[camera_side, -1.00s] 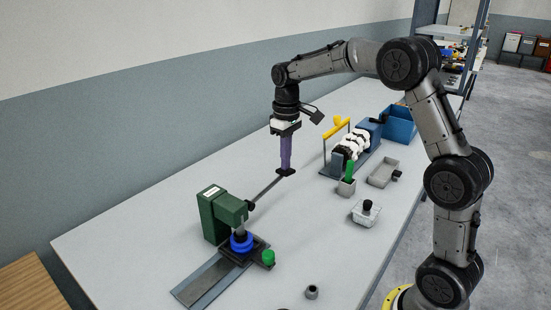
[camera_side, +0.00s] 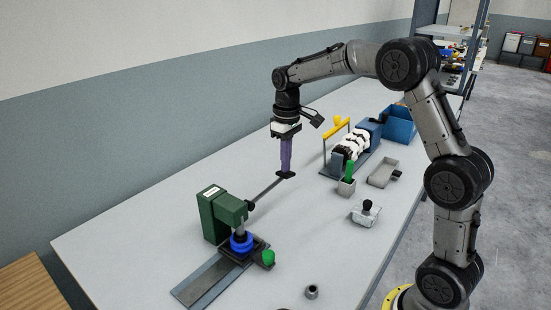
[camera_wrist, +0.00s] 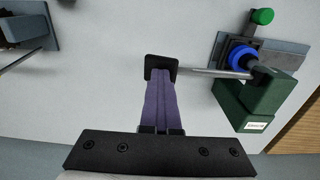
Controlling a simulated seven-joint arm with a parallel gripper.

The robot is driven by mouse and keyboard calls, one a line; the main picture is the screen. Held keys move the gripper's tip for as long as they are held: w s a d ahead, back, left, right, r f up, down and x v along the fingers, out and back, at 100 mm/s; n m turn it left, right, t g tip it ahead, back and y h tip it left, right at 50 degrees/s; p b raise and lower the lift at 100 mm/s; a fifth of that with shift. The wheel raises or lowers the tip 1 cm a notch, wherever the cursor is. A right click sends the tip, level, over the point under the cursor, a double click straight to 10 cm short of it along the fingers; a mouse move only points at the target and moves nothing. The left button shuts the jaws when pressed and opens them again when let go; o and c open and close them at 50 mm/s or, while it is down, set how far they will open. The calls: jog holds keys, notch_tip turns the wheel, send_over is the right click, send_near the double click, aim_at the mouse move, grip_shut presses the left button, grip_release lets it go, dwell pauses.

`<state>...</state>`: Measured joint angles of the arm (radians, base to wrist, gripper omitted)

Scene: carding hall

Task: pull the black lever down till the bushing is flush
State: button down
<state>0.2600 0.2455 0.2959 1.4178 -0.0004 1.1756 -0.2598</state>
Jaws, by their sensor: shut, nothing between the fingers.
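The green press (camera_side: 219,214) stands on the near left part of the bench; it also shows in the wrist view (camera_wrist: 262,98). Its lever (camera_side: 267,189) is a grey rod sticking out toward the back right, with a black end (camera_side: 286,175). A blue ring-shaped part (camera_side: 241,243) sits under the press ram; whether a bushing in it is flush I cannot tell. My gripper (camera_side: 286,170) points down with its purple fingers shut, nothing between them. Its fingertips are at the lever's black end (camera_wrist: 160,66), seemingly against it; exact contact is hidden.
A green knob (camera_side: 268,257) is beside the press base, and a metal rail (camera_side: 208,281) runs toward the front.

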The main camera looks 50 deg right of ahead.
jog(key=shift+a+f, duration=0.1)
jog(key=shift+f, duration=0.3)
notch_tip(320, 180, up, 11)
jog(key=shift+r, duration=0.2)
dwell(1.0)
jog(key=s+a+r+n+t, duration=0.1)
jog(key=s+a+r+t, duration=0.1)
jog(key=s+a+r, duration=0.35)
jog(key=s+a+r+t, duration=0.1)
jog(key=s+a+r, duration=0.15)
jog(key=s, duration=0.65)
jog(key=s+a+f+m+t, duration=0.1)
jog(key=s+a+f+t, duration=0.1)
jog(key=s+f, duration=1)
jog(key=shift+a+f+t, duration=0.3)
jog(key=shift+a+f, duration=0.35)
jog(key=shift+f, duration=0.05)
